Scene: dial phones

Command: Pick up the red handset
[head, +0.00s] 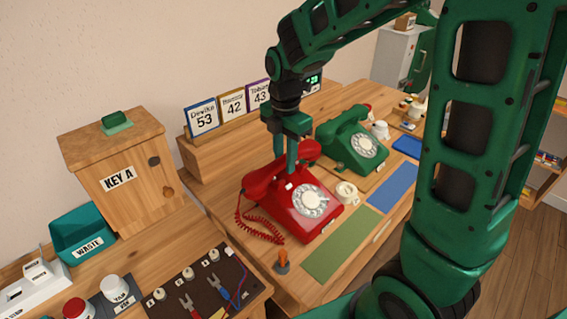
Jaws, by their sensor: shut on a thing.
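The red handset (261,182) lies across the top of the red dial phone (308,222), at the cradle. I cannot tell whether it rests on the cradle or is slightly lifted. My gripper (286,165) points straight down over the handset's middle and is shut on it. The fingers hide part of the handset. A coiled red cord (259,232) hangs at the left of the phone and runs down to the table.
A green dial phone (350,141) stands close behind, to the right. Name cards (203,117) stand on a wooden ledge at the back. The green mat (340,245) in front is clear.

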